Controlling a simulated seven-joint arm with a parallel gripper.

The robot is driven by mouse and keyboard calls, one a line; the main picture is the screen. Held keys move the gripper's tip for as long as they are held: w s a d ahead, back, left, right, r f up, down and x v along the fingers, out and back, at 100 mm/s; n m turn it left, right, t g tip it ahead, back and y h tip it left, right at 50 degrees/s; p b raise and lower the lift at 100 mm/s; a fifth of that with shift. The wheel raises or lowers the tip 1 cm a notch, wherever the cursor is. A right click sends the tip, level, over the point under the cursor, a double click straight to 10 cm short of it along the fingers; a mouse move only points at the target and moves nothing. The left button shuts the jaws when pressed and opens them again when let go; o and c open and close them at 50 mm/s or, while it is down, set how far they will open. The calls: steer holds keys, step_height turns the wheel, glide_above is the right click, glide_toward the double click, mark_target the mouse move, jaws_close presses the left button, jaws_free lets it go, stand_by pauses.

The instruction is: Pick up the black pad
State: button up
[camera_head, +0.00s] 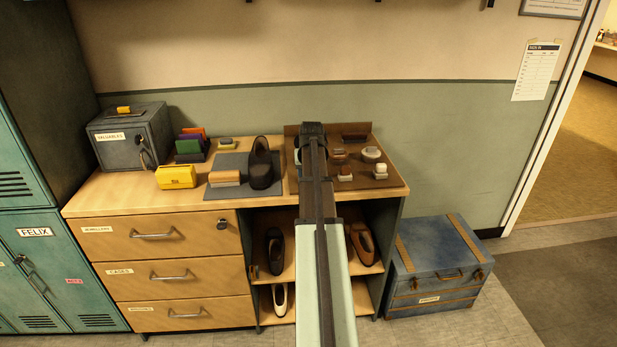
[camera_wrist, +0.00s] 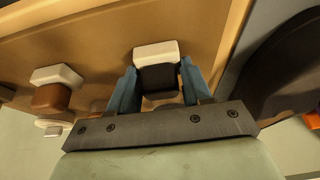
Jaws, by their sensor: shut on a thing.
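The black pad (camera_wrist: 160,78) shows in the wrist view as a dark block with a white block-shaped part at its far side. My gripper (camera_wrist: 156,87) is shut on it, with one blue finger on each side of the dark block. Whether it is clear of the brown tray (camera_wrist: 105,50) cannot be told. In the head view my gripper (camera_head: 312,130) is over the back left part of the brown tray (camera_head: 386,185), and my arm hides the pad there.
The tray holds a dark brush (camera_head: 354,137), a brown pad (camera_head: 340,154), a round white-topped piece (camera_head: 372,154) and small pads. Left of it, a black shoe (camera_head: 261,168) stands on a grey mat (camera_head: 230,163) beside a brush (camera_head: 225,178). A yellow box (camera_head: 176,177) is farther left.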

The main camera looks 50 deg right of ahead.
steer(key=shift+c, duration=1.2)
steer(key=shift+r, duration=0.1)
step_height(320, 180, up, 10)
steer(key=shift+f, duration=0.1)
steer(key=o, duration=0.5)
steer(key=c, duration=0.4)
